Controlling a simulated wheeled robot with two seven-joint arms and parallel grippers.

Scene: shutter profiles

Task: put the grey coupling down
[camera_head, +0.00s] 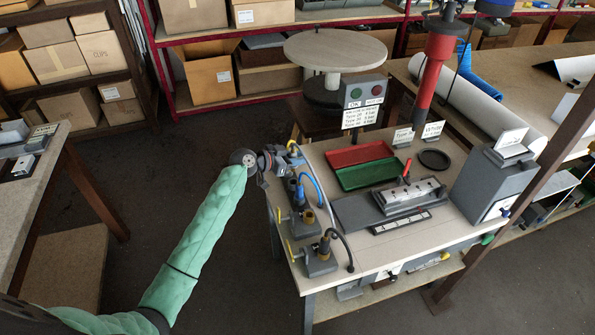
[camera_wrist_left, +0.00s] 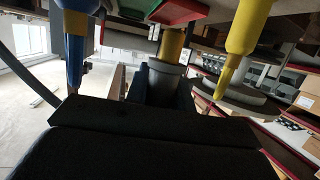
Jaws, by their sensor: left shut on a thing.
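My left gripper (camera_head: 271,161) is at the left rear edge of the workbench, beside the row of grey fittings with blue and yellow parts. In the left wrist view a grey cylindrical piece with a brass-coloured end (camera_wrist_left: 167,76) sits between the dark jaws, and I take it for the grey coupling. The jaws are shut on it. In the head view it is too small and covered to make out clearly. In the wrist view a blue part (camera_wrist_left: 77,45) stands to its left and a yellow part (camera_wrist_left: 243,45) to its right, both close. My right gripper is out of view.
On the workbench (camera_head: 390,247) are a red tray (camera_head: 358,154), a green tray (camera_head: 370,173), a grey fixture (camera_head: 410,196) and a black ring (camera_head: 434,159). Hosed grey fittings (camera_head: 320,259) line its left edge. A red-black tool (camera_head: 436,65) hangs above the back.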

